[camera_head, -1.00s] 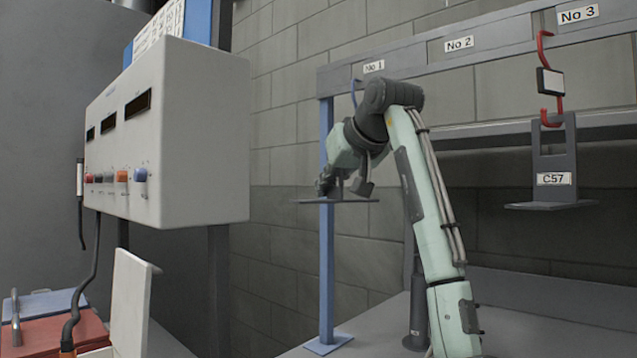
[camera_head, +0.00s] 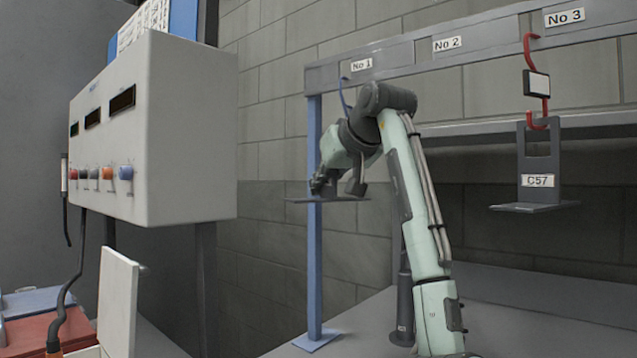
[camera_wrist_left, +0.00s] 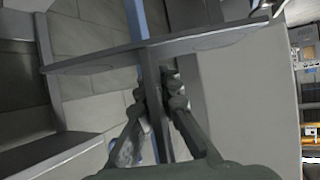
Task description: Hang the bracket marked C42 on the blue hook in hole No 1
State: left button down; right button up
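The grey bracket (camera_head: 350,199) is held by my left gripper (camera_head: 336,180), its flat base plate level and in front of the blue post. Its C42 mark does not show. In the left wrist view the gripper (camera_wrist_left: 158,95) is shut on the bracket's upright plate, and the base plate (camera_wrist_left: 213,40) spreads to both sides beyond the fingers. The blue hook (camera_head: 344,97) hangs from the beam under the No 1 label (camera_head: 361,64). My wrist hides its lower part, so I cannot tell whether the bracket touches it. My right gripper is not in view.
Bracket C57 (camera_head: 539,165) hangs on the red hook (camera_head: 530,50) under No 3. The blue post (camera_head: 314,260) stands below the beam's left end. A grey control box (camera_head: 185,140) stands left. Under No 2 (camera_head: 447,44) no hook is visible.

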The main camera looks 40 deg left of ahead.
pick_arm(q)
jog(key=shift+w+r, duration=0.1)
dwell(0.3)
jog(key=shift+w+d+p, duration=0.1)
jog(key=shift+w+p, duration=0.2)
jog(key=shift+w, duration=0.75)
jog(key=shift+w, duration=0.1)
jog(key=shift+w+d, duration=0.1)
jog(key=shift+w, duration=1.3)
jog(key=shift+f+b, duration=0.45)
jog(key=shift+f, duration=0.9)
jog(key=c, duration=1.7)
grip_release()
jog(key=shift+c, duration=0.2)
jog(key=shift+o, duration=0.5)
